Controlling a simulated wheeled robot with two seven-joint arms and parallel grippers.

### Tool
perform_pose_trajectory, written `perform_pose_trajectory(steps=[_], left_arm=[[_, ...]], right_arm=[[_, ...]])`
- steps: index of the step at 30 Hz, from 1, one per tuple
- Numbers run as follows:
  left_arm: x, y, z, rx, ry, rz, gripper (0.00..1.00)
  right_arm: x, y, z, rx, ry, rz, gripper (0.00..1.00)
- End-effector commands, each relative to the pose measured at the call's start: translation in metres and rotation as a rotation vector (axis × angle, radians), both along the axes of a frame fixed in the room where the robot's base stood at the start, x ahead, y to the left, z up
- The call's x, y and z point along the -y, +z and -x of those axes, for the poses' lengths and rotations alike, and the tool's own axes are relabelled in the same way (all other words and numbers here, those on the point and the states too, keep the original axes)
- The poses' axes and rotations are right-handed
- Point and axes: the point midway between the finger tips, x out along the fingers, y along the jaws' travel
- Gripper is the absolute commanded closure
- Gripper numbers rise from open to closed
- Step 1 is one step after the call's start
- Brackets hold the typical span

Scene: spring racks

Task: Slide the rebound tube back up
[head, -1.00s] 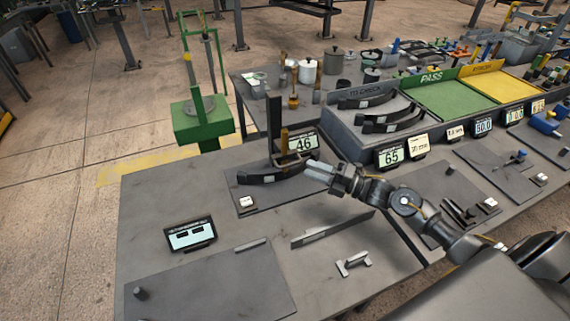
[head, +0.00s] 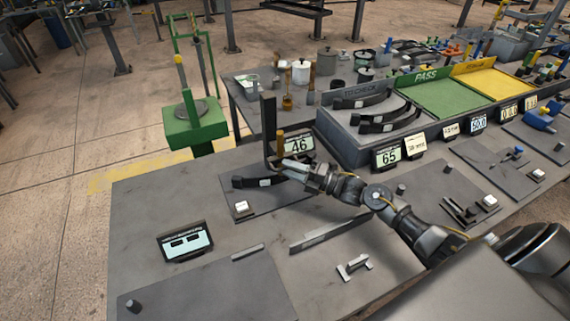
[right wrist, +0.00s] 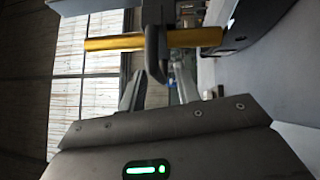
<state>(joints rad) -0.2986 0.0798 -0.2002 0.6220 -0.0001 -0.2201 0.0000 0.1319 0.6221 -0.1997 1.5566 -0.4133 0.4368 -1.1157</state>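The rebound tube appears to be the slim gold tube (head: 280,143) standing beside a dark upright post (head: 268,125) on the test plate. In the right wrist view the gold tube (right wrist: 195,38) lies across the top of the picture, with a dark arm (right wrist: 153,45) crossing it. A black curved leaf spring (head: 250,182) lies at the foot of the post. My right gripper (head: 288,167) is close to the post, just below the visible tube. My left gripper is not in view.
A display reading 46 (head: 299,146) stands right behind the post. A display reading 65 (head: 387,156) and the to-check tray (head: 340,124) with several springs are to the right. A tilted screen (head: 186,242) stands front left. The table's left part (head: 150,205) is clear.

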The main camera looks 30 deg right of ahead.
Motion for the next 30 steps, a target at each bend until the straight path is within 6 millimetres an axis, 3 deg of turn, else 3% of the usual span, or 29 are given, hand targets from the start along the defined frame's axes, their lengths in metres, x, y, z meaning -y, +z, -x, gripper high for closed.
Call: perform_pose_trajectory(steps=[6,14,22,30], left_arm=[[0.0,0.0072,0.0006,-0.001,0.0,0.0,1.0],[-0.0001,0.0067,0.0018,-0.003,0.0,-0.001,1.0],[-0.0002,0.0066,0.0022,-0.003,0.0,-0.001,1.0],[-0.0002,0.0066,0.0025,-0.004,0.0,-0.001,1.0]], right_arm=[[-0.012,0.0027,-0.0131,0.0,0.001,0.0,0.68],[-0.0137,0.0017,-0.0141,-0.001,0.002,0.0,0.68],[-0.0136,0.0019,-0.014,-0.001,0.003,0.0,1.0],[-0.0139,0.0022,-0.0141,-0.001,0.003,0.0,1.0]])
